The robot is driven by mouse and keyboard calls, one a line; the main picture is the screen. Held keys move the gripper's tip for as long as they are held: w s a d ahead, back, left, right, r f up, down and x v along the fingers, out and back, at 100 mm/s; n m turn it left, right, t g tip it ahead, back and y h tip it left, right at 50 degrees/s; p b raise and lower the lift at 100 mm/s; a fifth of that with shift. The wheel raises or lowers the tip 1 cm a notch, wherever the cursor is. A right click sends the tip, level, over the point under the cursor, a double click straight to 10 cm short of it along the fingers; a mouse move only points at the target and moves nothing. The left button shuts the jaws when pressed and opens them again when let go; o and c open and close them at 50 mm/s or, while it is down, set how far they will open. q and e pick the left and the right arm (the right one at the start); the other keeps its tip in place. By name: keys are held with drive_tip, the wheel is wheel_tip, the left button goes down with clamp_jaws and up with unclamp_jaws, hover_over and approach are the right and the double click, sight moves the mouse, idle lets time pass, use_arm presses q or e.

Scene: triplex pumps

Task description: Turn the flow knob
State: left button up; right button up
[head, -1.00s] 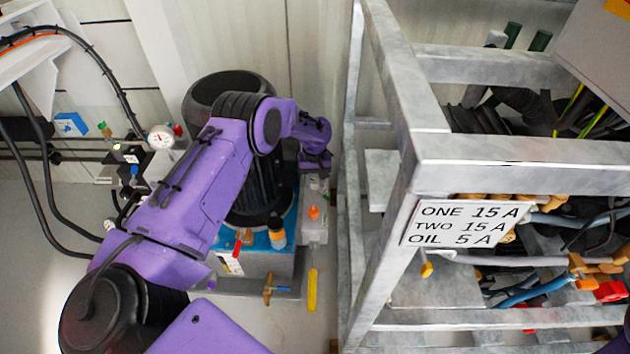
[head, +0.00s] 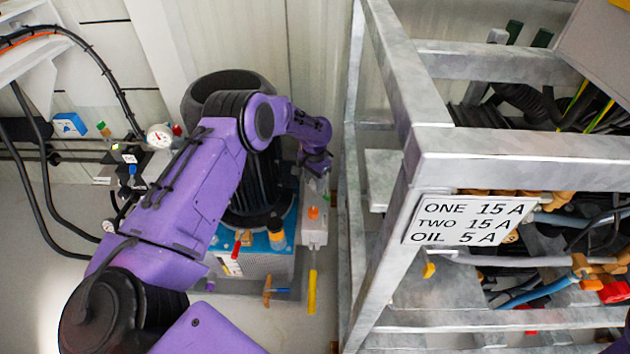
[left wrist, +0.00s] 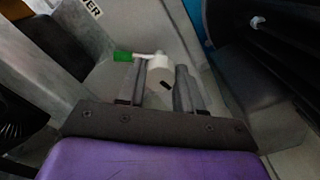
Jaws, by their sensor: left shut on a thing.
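A pale round knob with a dark slot, which I take for the flow knob (left wrist: 159,68), shows in the left wrist view. A small lever with a green tip (left wrist: 122,57) sticks out to its left. My left gripper (left wrist: 157,85) has its two grey fingers on either side of the knob and is shut on it. In the head view, my left gripper (head: 315,163) is at the top of the grey block behind the pump, and the knob is hidden there. My right gripper is not in view.
A grey metal frame (head: 440,158) with a sign (head: 468,222) stands close to the right of the gripper. A black motor (head: 262,195) is just left of it. An orange knob (head: 313,212) and a yellow handle (head: 312,292) lie below. A gauge (head: 159,136) is at left.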

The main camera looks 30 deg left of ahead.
use_arm(q)
drive_tip(key=shift+m, duration=0.6)
drive_tip(key=o, duration=1)
drive_tip(key=shift+o, duration=0.2)
drive_tip(key=shift+r, duration=0.15)
wheel_tip(320, 180, up, 10)
drive_tip(key=p, duration=0.1)
drive_tip(key=shift+r, duration=0.2)
